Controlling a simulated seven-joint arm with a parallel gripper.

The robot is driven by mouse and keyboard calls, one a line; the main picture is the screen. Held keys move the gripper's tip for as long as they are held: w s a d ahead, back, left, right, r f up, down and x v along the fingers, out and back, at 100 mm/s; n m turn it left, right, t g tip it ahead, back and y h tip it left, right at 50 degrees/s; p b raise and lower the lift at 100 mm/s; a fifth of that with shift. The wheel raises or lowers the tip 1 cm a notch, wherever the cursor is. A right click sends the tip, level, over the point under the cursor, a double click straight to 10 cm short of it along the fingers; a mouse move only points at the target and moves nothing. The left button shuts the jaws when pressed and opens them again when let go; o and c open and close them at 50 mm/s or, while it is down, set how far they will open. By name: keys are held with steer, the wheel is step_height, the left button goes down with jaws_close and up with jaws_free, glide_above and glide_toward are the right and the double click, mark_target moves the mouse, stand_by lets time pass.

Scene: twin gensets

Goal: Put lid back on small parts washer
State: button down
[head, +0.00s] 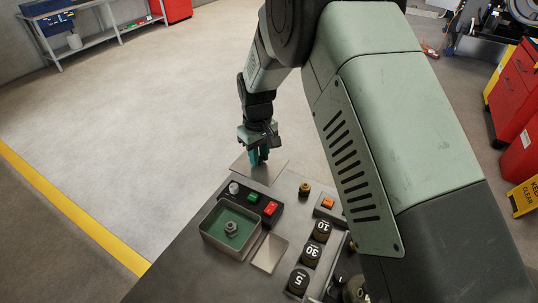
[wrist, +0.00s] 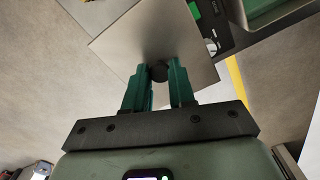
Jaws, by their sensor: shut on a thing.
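The small parts washer (head: 207,236) is an open square metal box on the bench. Its green inside holds a round grey part (head: 231,229). A flat square metal lid (head: 262,171) is at my gripper (head: 257,158), beyond the washer and the black button panel. In the wrist view the lid (wrist: 130,38) lies across the fingertips, tilted in the picture. My gripper (wrist: 160,78) is shut on the lid's round dark knob (wrist: 159,73). A corner of the washer (wrist: 244,14) shows at the top right of the wrist view.
A black panel (head: 259,206) with green and red buttons stands between washer and lid. A flat metal plate (head: 269,253) lies right of the washer. Dark weights (head: 311,255) marked 10, 30 and 5 stand farther right. An orange-button box (head: 328,203) and a brass piece (head: 305,189) are nearby.

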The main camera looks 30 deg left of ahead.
steer(key=s+d+r, duration=0.2)
steer(key=s+r, duration=0.1)
steer(key=s, duration=1.4)
steer(key=shift+s+a+f, duration=0.15)
steer(key=shift+f, duration=1.4)
steer(key=shift+s+a+f, duration=0.1)
steer(key=shift+f, duration=1.4)
steer(key=shift+f, duration=0.25)
steer(key=shift+c, duration=1.9)
jaws_free()
step_height(320, 180, up, 7)
